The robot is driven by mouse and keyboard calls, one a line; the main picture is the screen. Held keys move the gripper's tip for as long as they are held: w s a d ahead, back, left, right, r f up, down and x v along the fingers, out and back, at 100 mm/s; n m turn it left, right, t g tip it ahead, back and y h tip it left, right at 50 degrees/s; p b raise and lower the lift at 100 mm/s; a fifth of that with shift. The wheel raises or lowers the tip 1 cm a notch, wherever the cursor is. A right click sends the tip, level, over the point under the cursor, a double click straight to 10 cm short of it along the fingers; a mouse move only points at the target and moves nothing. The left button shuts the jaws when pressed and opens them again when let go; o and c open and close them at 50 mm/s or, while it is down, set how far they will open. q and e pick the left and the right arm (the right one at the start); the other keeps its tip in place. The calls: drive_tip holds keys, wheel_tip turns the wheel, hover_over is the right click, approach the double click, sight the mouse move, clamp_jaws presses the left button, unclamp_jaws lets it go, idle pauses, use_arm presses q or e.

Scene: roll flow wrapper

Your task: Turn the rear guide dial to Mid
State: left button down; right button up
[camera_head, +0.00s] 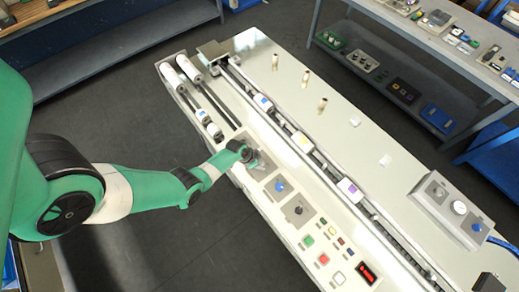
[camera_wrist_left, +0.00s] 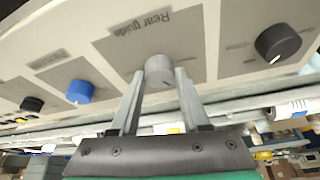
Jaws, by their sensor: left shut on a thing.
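The rear guide dial is a grey round knob (camera_wrist_left: 158,71) below the "Rear guide" label (camera_wrist_left: 140,28) in the left wrist view. My left gripper (camera_wrist_left: 160,92) has one finger on each side of the knob and is shut on it. In the head view my left gripper (camera_head: 250,160) reaches down to the control panel's far end and covers the knob. The knob's pointer and its scale marks are too small or hidden to read. My right gripper is not in view.
A blue dial (camera_wrist_left: 80,92) and a black dial (camera_wrist_left: 278,43) flank the grey knob. In the head view, buttons and a red display (camera_head: 366,273) lie nearer. A conveyor carries small packs (camera_head: 302,141) along the machine. White rollers (camera_head: 189,68) stand at its far end.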

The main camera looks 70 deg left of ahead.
use_arm(q)
drive_tip(key=shift+a+f+m+h, duration=0.1)
drive_tip(key=shift+m+h, duration=0.3)
drive_tip(key=shift+m, duration=0.6)
drive_tip(key=m+h, duration=0.1)
drive_tip(key=m, duration=0.1)
drive_tip(key=shift+a+m, duration=0.1)
drive_tip(key=shift+m, duration=0.2)
drive_tip(key=m+h, duration=0.1)
drive_tip(key=m, duration=0.1)
drive_tip(key=shift+m+g, duration=0.3)
drive_tip(key=shift+m, duration=0.1)
drive_tip(key=shift+w+a+m+g+h+b, duration=0.1)
drive_tip(key=shift+m+g+h+b, duration=0.3)
drive_tip(key=shift+m, duration=0.8)
drive_tip(key=shift+m+b, duration=1)
drive_tip(key=shift+m, duration=0.2)
drive_tip(key=shift+g, duration=0.3)
drive_tip(key=shift+c, duration=1.9)
unclamp_jaws()
